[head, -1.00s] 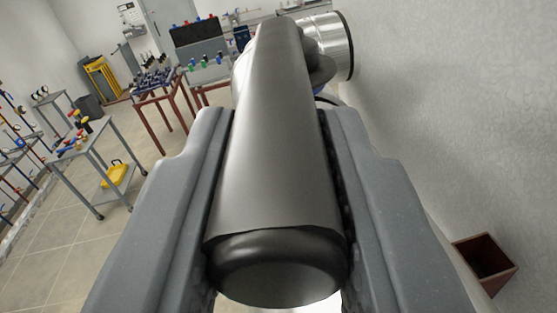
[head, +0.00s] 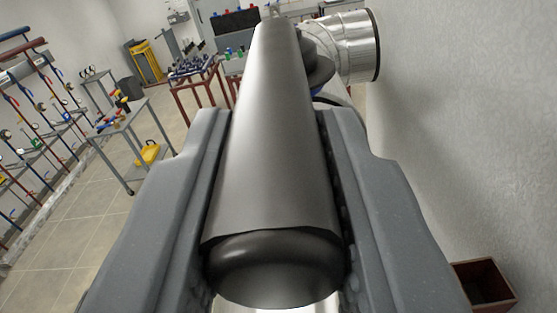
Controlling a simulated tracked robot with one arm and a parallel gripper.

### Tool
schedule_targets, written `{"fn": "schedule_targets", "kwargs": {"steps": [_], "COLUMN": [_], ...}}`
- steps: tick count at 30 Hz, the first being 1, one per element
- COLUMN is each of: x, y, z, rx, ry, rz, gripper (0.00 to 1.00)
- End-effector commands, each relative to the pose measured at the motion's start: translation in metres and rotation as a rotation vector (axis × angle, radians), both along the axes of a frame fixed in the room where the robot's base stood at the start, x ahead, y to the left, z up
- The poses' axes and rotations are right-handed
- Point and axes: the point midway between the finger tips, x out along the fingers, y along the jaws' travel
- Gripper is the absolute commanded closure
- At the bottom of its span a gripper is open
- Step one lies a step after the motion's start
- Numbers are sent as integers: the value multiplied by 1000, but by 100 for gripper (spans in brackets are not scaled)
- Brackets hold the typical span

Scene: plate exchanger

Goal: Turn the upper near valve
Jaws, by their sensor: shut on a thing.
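The valve handle (head: 275,150) is a long dark grey lever with a rounded near end. It fills the middle of the head view and runs away from me toward the top. My gripper (head: 275,215) has its two grey fingers on either side of the handle, shut on it. The valve body behind the handle is mostly hidden; a dark rounded part (head: 318,68) shows at the right of the handle's far end.
A silver duct (head: 352,48) stands behind on the right, near a pale wall (head: 470,120). A brown open box (head: 484,284) is at the lower right. A grey cart (head: 125,135), a yellow case (head: 148,154) and pipe racks (head: 40,120) stand on the left, with open tiled floor.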

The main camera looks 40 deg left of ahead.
Motion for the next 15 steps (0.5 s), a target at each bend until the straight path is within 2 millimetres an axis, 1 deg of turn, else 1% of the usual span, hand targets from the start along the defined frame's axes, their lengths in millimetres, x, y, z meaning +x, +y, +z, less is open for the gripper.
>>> {"fn": "schedule_targets", "kwargs": {"steps": [1,15], "x": [-1,-6], "y": [-2,-8], "z": [3,3], "rx": [1,2], "ry": [-7,-6], "rz": [-1,5], "gripper": [100,100]}}
